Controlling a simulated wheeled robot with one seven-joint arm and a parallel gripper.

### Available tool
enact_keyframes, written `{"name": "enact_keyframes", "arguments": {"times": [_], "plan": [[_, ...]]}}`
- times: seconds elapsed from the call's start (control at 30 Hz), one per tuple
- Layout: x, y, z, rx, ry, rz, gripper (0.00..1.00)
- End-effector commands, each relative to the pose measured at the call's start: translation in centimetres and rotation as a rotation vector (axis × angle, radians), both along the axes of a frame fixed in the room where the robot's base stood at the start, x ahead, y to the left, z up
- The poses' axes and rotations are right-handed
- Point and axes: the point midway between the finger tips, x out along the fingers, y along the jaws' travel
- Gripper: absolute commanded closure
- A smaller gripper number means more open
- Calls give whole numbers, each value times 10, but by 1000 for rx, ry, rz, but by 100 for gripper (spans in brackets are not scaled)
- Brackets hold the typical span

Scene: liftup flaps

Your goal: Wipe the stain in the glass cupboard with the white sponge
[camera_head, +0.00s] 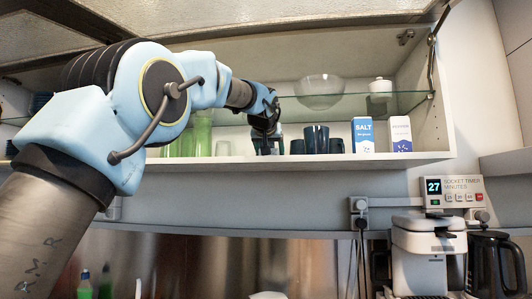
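The glass cupboard (340,160) is open above the counter, with a glass shelf (347,102) across it. My arm reaches in from the left, and my gripper (266,148) is inside, low over the cupboard floor between the glasses and the dark cups. It is small and dark here, so I cannot tell if it is open or shut, or whether it holds anything. I cannot make out the white sponge or the stain; my arm and gripper hide part of the cupboard.
Green glasses (203,135) stand left of my gripper, dark cups (316,139) close on its right. Farther right are a blue-and-white salt box (363,135) and another carton (400,134). A glass bowl (320,92) and white lidded pot (380,88) sit on the shelf.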

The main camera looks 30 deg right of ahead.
Motion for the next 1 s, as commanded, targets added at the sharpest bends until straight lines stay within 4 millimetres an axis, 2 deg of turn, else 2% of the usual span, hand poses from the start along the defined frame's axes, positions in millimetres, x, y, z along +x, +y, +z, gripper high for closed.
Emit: {"name": "enact_keyframes", "arguments": {"times": [0.2, 0.4, 0.57, 1.0], "plan": [[-14, -15, -1, 4, 3, -4, 71], [-19, -20, -2, 2, 2, -1, 71], [-16, -18, -2, 1, 3, 0, 71], [5, 5, -3, 3, 2, 2, 71]]}}
